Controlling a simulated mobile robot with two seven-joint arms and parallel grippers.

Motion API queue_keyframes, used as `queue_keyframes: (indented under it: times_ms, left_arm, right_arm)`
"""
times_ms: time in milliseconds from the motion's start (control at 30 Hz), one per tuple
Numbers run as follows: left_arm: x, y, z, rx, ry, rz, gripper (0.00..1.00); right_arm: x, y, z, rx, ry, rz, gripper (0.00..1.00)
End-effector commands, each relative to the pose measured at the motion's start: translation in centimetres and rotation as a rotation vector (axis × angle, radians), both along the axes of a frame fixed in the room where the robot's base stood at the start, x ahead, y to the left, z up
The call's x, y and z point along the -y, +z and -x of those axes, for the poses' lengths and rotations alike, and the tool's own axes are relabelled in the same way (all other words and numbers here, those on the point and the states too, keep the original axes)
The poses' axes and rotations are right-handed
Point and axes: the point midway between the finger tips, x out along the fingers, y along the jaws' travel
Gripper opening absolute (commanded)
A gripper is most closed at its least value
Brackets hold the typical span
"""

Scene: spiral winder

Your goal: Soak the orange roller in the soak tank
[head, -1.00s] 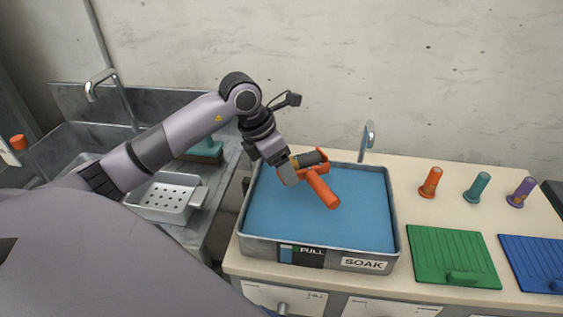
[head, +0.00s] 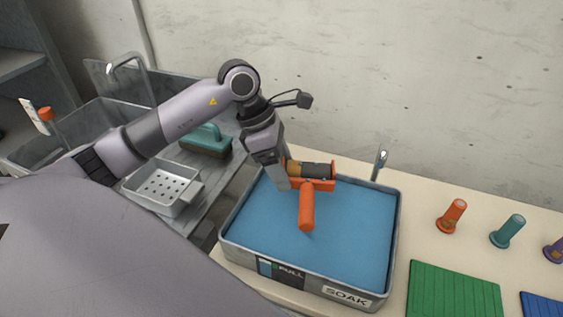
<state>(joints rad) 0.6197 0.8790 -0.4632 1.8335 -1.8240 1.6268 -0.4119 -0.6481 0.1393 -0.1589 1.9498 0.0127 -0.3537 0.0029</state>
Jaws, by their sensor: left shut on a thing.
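The soak tank (head: 395,232) is a grey metal tray labelled SOAK, filled with blue liquid, on the cream counter. My left gripper (head: 290,183) is shut on the orange roller (head: 306,207) over the back part of the tank. The roller's orange handle points toward the front of the tank, over the blue surface. A dark and brown cylinder lies along the roller's orange frame beside the gripper. I cannot tell whether the roller touches the liquid. My right gripper is not in view.
A tap (head: 379,165) stands behind the tank. Orange (head: 451,216) and teal (head: 507,231) pegs stand to the right, behind a green ribbed board (head: 455,292). At left are a perforated tray (head: 165,188), a teal brush (head: 206,141) and a metal sink (head: 100,118).

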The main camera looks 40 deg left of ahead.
Motion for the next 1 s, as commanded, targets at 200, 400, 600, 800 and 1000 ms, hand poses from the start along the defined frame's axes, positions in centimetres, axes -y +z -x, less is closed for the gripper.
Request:
queue_keyframes:
  times_ms: [200,400,600,800,1000]
  left_arm:
    - [0.2,0.1,0.2,0.003,-0.039,0.004,0.29]
    - [0.3,-1.2,0.3,0.002,-0.043,0.005,0.29]
    - [0.3,-3.6,0.3,0.001,-0.042,0.006,0.29]
    - [0.3,-6.0,0.3,0.002,-0.042,0.005,0.29]
    - [0.3,-8.4,0.3,0.002,-0.041,0.005,0.29]
  right_arm:
    - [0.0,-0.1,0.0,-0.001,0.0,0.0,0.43]
    - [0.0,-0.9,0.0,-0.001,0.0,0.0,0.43]
    - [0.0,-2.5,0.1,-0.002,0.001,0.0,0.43]
    - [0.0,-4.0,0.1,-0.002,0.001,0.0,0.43]
    - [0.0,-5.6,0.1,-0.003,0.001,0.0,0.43]
